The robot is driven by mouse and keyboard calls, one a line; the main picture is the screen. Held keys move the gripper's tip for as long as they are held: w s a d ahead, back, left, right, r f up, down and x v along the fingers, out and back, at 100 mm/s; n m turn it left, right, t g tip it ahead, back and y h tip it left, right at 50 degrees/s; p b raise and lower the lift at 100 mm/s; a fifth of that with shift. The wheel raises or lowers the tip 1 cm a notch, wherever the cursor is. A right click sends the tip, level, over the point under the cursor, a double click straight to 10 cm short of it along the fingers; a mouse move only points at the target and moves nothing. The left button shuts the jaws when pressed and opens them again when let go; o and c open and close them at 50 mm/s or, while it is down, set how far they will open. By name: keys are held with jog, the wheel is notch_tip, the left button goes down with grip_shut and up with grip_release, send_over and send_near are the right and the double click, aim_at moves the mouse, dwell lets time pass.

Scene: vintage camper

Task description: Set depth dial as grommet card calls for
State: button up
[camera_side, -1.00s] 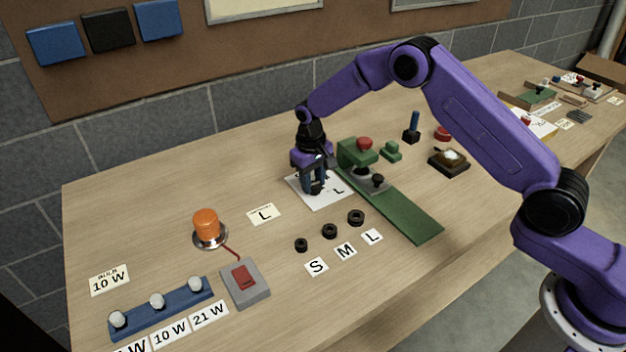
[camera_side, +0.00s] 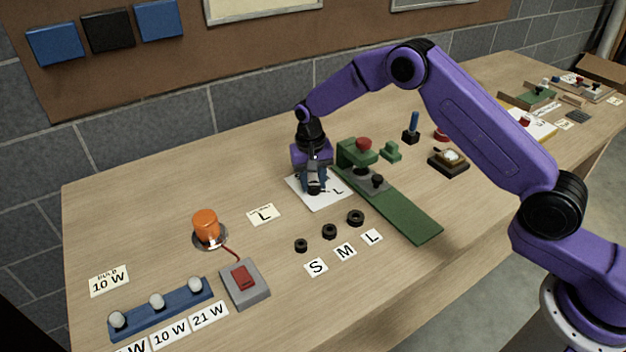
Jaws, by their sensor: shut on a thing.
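The grommet card (camera_side: 264,214) lies on the bench and reads L. A white dial sheet (camera_side: 327,204) lies beside the green press, with a letter L showing near its right side. My gripper (camera_side: 315,191) points down over the middle of this sheet, shut on what appears to be the depth dial. The dial itself and its pointer are hidden by the fingers, so its setting cannot be read. The green press (camera_side: 410,214) has a red knob (camera_side: 364,144) and a small black knob (camera_side: 377,181) on its base.
Black grommets (camera_side: 329,231) sit in a row in front, by cards S, M and L (camera_side: 371,237). An orange lamp (camera_side: 206,225), a red switch box (camera_side: 243,284) and a blue bulb rack (camera_side: 160,308) stand at the left. A blue-handled tool (camera_side: 411,129) stands behind the press.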

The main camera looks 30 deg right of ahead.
aim_at(310, 185)
jog(key=o, duration=1)
jog(key=shift+o, duration=0.2)
jog(key=shift+r, duration=0.1)
notch_tip(310, 185, up, 17)
jog(key=shift+w+a+r, duration=0.15)
jog(key=shift+a, duration=0.25)
